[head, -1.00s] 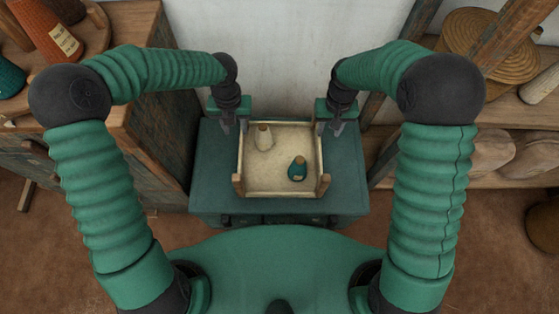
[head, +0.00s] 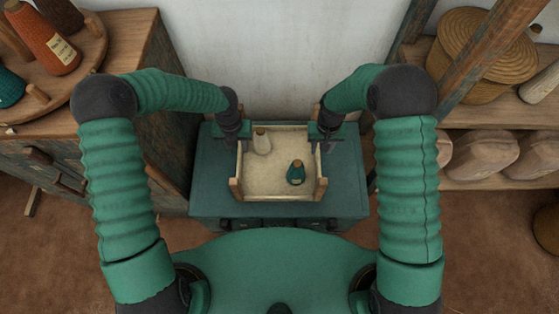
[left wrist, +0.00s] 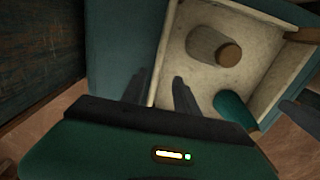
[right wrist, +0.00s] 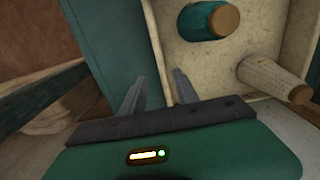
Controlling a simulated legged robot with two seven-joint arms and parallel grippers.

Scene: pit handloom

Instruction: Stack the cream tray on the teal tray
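The cream tray (head: 276,187) is a shallow box with wooden corner posts, resting on a teal chest (head: 345,200). A cream cone (head: 261,142) and a teal cone (head: 296,174) stand in it. No separate teal tray can be made out. My left gripper (head: 238,143) is at the tray's left wall; in the left wrist view its fingers (left wrist: 160,95) are apart, either side of the wall's end. My right gripper (head: 323,142) is at the right wall; in the right wrist view its fingers (right wrist: 158,90) are apart, with the wall between them. Contact with the walls cannot be told.
A wooden cabinet (head: 100,165) stands close on the left, carrying a round rack with an orange cone (head: 43,38). Shelves on the right hold a woven basket (head: 485,45) and wrapped bundles (head: 482,155). A white wall is behind the chest.

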